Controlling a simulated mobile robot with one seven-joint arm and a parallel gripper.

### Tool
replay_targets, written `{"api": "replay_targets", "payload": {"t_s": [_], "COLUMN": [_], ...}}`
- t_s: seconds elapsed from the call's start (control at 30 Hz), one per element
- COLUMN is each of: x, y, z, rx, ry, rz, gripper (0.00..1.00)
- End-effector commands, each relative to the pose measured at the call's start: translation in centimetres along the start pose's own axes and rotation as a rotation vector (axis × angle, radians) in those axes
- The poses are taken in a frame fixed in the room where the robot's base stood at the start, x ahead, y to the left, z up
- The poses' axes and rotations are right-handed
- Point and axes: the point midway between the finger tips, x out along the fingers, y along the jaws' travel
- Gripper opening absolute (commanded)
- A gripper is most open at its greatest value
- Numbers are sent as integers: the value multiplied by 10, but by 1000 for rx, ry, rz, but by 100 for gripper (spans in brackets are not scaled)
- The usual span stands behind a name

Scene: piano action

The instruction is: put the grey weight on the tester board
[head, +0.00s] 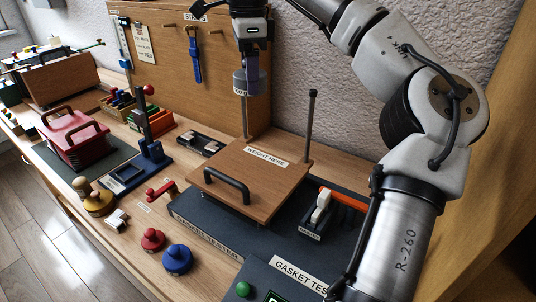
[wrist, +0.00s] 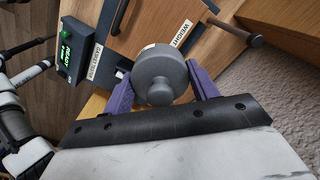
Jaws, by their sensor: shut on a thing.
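My gripper (head: 251,84) hangs above the back of the tester board, its purple fingers shut on the grey weight (head: 241,80). In the wrist view the weight (wrist: 157,68) is a round grey disc with a small knob, between the fingers of my gripper (wrist: 160,85). The tester board (head: 270,186) is a wooden plate labelled "WEIGHT HERE" with a black handle at its front left; its top is bare. The weight is apart from the board, well above it. The board shows partly behind the weight in the wrist view (wrist: 130,43).
Two upright posts stand at the board's back; the right one (head: 310,125) is clear, the left (head: 244,122) is below my gripper. A wooden back panel (head: 160,50) rises behind. A red weight (head: 152,239), blue weight (head: 177,260) and gasket tester box (head: 265,285) stand in front.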

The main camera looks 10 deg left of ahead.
Motion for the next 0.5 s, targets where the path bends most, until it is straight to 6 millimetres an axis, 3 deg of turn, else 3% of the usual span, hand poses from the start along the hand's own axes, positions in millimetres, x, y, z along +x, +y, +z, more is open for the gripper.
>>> {"api": "replay_targets", "payload": {"t_s": [0.17,0.5], "x": [23,102], "y": [0,0], "z": [1,1], "rx": [-3,-3], "ry": [1,-1], "rz": [1,2], "gripper": [4,4]}}
